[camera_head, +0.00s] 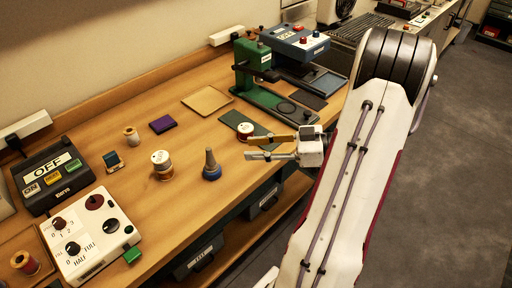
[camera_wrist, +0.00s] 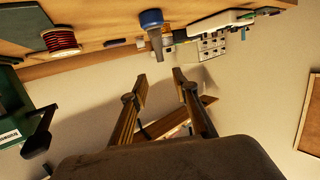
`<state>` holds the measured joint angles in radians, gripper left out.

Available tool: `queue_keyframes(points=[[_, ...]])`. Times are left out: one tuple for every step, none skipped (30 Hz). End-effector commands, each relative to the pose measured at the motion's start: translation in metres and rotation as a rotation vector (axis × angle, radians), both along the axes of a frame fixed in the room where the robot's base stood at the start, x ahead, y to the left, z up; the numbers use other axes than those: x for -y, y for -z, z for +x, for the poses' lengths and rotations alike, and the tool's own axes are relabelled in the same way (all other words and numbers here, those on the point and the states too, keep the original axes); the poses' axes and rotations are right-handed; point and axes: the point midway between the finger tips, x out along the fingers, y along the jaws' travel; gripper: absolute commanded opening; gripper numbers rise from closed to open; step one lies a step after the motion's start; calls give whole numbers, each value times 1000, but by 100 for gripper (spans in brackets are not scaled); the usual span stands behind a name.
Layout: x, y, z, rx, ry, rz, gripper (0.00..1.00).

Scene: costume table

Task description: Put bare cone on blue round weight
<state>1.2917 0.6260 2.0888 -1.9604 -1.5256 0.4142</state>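A bare grey cone (camera_head: 210,157) stands upright on the blue round weight (camera_head: 211,173), near the front edge of the table in the head view. In the wrist view, which is upside down, the cone (camera_wrist: 156,42) also appears over the blue weight (camera_wrist: 151,18), with no visible gap. My gripper (camera_head: 248,148) is to the right of them, raised, with its two fingers apart and nothing between them. In the wrist view the fingertips (camera_wrist: 159,77) point toward the cone but are clear of it.
A spool with red thread (camera_head: 245,131) sits on a dark green mat behind my gripper. A wound spool (camera_head: 162,165) stands left of the weight. A green press (camera_head: 254,75) stands farther back. A control box (camera_head: 91,232) is at front left.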

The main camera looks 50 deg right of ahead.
Motion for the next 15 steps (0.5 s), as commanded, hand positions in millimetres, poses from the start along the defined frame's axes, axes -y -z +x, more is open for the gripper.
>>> queue_keyframes(points=[[0, 0, 0, 0, 0, 0, 29], [0, 0, 0, 0, 0, 0, 29], [0, 0, 0, 0, 0, 0, 29], [0, 0, 0, 0, 0, 0, 29], [0, 0, 0, 0, 0, 0, 29], [0, 0, 0, 0, 0, 0, 29], [0, 0, 0, 1, 0, -1, 29], [0, 0, 1, 0, 1, -2, 29], [0, 0, 2, -1, 2, -6, 29], [0, -1, 3, -1, 3, -10, 29], [0, -1, 5, -2, 7, -17, 29], [0, -2, 8, -4, 12, -29, 29], [1, -2, 11, -6, 18, -41, 29], [2, -3, 15, -7, 24, -53, 29], [3, -4, 21, -11, 36, -76, 29]])
